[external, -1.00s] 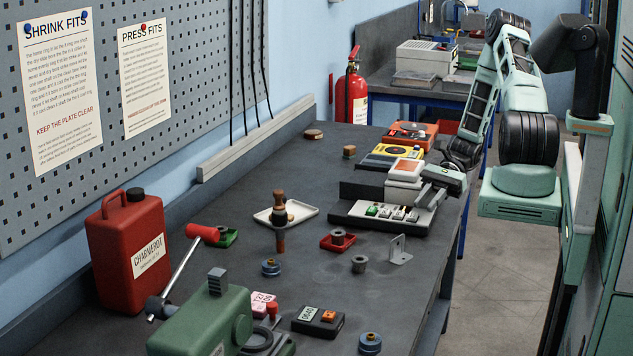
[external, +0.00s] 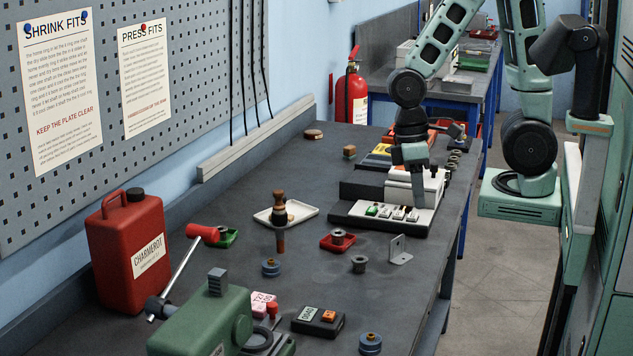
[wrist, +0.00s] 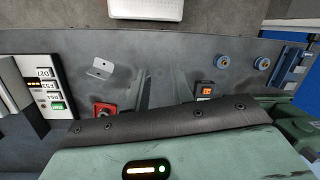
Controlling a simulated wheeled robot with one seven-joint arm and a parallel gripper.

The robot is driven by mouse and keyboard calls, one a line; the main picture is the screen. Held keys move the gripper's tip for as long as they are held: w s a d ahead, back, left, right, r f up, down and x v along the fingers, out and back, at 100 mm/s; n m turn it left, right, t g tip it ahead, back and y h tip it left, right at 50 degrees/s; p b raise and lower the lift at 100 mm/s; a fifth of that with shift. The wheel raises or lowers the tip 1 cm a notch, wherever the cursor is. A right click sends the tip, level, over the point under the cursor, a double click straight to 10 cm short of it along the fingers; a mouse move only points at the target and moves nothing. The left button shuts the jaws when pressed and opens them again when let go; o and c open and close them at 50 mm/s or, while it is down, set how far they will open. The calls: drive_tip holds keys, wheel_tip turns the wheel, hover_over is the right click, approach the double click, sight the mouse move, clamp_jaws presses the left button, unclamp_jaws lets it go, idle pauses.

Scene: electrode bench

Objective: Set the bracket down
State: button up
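The grey L-shaped bracket (external: 400,250) stands on the bench near its right edge, one flange upright, with nothing holding it. It also shows in the wrist view (wrist: 101,68), to the upper left. My gripper (external: 418,202) points down in the external view, beside the white stacked box and behind the bracket, clear of it. In the wrist view two grey finger shapes (wrist: 163,88) stand apart with only bench seen between them, so the gripper looks open and empty.
A grey bushing (external: 359,264) and a red tray (external: 338,243) sit left of the bracket. A unit with coloured buttons (external: 385,224) lies behind it. Blue-based parts (external: 370,343) and a black box with an orange button (external: 318,321) are nearer. Bare bench lies in front of the bracket.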

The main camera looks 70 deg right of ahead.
drive_tip(key=s+a+r+n+t, duration=0.2)
drive_tip(key=s+a+n, duration=0.2)
drive_tip(key=shift+r+n, duration=0.3)
drive_tip(key=shift+r, duration=0.1)
drive_tip(key=shift+a, duration=0.1)
drive_tip(key=shift+w+f, duration=0.1)
drive_tip(key=shift+f, duration=0.05)
idle(0.7)
